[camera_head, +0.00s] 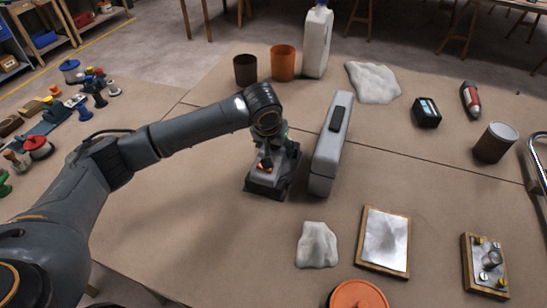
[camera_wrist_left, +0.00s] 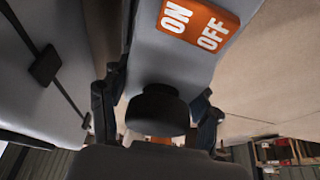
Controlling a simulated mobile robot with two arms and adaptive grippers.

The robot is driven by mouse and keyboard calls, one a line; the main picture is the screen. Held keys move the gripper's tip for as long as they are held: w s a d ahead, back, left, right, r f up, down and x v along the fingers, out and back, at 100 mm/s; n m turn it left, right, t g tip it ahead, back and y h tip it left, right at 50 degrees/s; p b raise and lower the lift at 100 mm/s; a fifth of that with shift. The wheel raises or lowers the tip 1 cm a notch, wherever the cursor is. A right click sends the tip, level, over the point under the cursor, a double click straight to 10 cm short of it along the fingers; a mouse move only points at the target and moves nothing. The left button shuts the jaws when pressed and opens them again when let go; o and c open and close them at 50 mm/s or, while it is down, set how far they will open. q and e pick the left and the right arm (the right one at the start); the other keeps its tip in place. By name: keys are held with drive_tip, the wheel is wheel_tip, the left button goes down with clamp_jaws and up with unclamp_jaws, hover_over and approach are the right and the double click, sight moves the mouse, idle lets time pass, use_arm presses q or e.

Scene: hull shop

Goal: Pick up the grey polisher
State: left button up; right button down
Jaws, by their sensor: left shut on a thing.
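The grey polisher (camera_head: 280,176) has a grey body and a dark base, and it stands upright at the middle of the table, at or very near the surface. My left gripper (camera_head: 266,157) reaches it from above and is shut on it. In the left wrist view the polisher (camera_wrist_left: 178,55) fills the middle, with an orange ON/OFF label and a dark round part between the fingers of my left gripper (camera_wrist_left: 157,112). The gripper hides part of the polisher's top. My right gripper is not in view.
A long grey case (camera_head: 327,155) stands close to the right of the polisher. An orange cup (camera_head: 283,63), a brown cup (camera_head: 245,70) and a white bottle (camera_head: 316,43) stand behind. A white cloth (camera_head: 317,245) and a framed plate (camera_head: 384,241) lie in front right. The table's front left is clear.

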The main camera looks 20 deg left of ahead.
use_arm(q)
drive_tip(key=c, duration=0.3)
drive_tip(key=shift+w+r, duration=0.1)
clamp_jaws()
drive_tip(key=shift+r, duration=0.1)
drive_tip(key=shift+r, duration=0.55)
drive_tip(key=v, duration=0.4)
drive_tip(key=s+v, duration=0.1)
drive_tip(key=v, duration=0.3)
drive_tip(key=shift+f, duration=0.2)
drive_tip(key=s+r, duration=0.4)
drive_tip(key=s, duration=0.6)
drive_tip(key=shift+r, duration=0.35)
drive_tip(key=shift+a, duration=0.2)
